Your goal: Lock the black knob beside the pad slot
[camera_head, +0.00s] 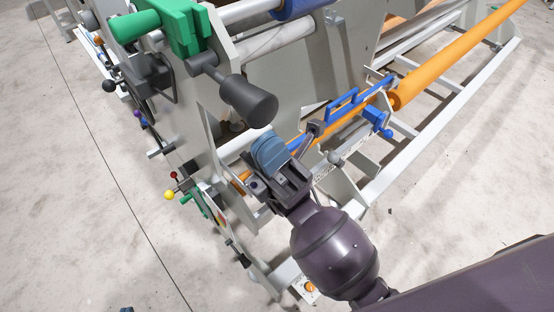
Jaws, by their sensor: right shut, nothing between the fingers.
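A large dark grey, cone-shaped knob (248,100) sticks out from the machine's side plate near the top centre. A smaller black ball knob (109,86) is at the far left of the plate. I cannot tell which of them is the knob beside the pad slot, and I cannot make out the slot. My right gripper (268,152) is shut and empty, its blue-grey fingers together. It is just below the large dark knob in the picture, in front of the machine's frame, and I see no contact between them.
A green block with a handle (182,27) sits at the upper left. Small levers with a yellow ball (169,195) and a red ball stand on the plate's left edge. A long orange roller (455,58) and blue brackets (342,104) lie to the right. The floor at lower left is mostly clear.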

